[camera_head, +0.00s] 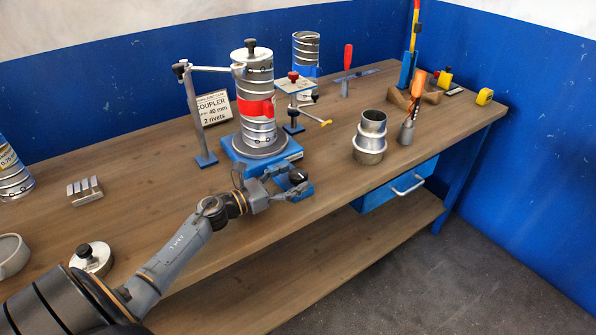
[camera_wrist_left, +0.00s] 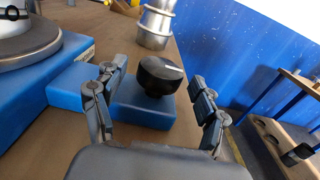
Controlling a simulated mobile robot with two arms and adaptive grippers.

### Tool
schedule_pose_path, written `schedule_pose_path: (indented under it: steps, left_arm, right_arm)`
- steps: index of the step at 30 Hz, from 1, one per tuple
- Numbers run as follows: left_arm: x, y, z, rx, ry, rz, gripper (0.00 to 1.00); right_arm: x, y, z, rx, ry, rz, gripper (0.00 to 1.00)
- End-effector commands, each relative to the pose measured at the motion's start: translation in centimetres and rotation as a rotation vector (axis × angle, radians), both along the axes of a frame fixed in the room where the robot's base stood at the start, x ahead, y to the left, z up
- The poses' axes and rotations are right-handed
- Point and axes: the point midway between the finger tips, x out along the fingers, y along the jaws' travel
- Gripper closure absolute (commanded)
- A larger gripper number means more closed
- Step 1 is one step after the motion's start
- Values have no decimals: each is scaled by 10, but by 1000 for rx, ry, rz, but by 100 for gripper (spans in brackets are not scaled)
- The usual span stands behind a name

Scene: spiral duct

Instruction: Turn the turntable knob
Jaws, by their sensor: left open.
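The turntable knob (camera_head: 297,175) is a black round knob on a small blue block at the front of the blue turntable base (camera_head: 238,166). In the left wrist view the knob (camera_wrist_left: 160,75) shows a white mark line on its top and sits between the two fingers. My left gripper (camera_head: 283,184) is open around the knob; in the left wrist view the gripper (camera_wrist_left: 157,100) has a finger on each side, with visible gaps to the knob. A spiral duct (camera_head: 254,128) with a red band stands upright on the grey turntable disc (camera_head: 260,150). My right gripper is not in view.
A post with an arm (camera_head: 192,110) stands left of the duct, and a clamp stand (camera_head: 294,105) stands right of it. A metal coupler (camera_head: 369,145) and an orange-handled tool (camera_head: 411,115) stand farther right. A blue drawer (camera_head: 395,187) hangs under the bench's front edge.

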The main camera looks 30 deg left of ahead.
Motion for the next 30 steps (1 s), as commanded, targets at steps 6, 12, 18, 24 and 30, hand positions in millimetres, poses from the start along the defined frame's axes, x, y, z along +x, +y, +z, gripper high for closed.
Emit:
schedule_pose_path:
  steps: [6,12,18,24,30]
  left_arm:
    - [20,-8,1,0,-1,1,28]
    - [23,-9,-1,1,1,1,28]
    - [23,-9,-1,0,0,0,40]
    - [22,-9,-1,0,0,0,81]
    - [22,-9,0,0,0,6,83]
  right_arm:
    - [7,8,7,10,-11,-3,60]
    - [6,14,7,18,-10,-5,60]
    - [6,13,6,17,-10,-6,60]
    - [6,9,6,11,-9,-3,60]
    - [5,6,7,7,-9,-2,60]
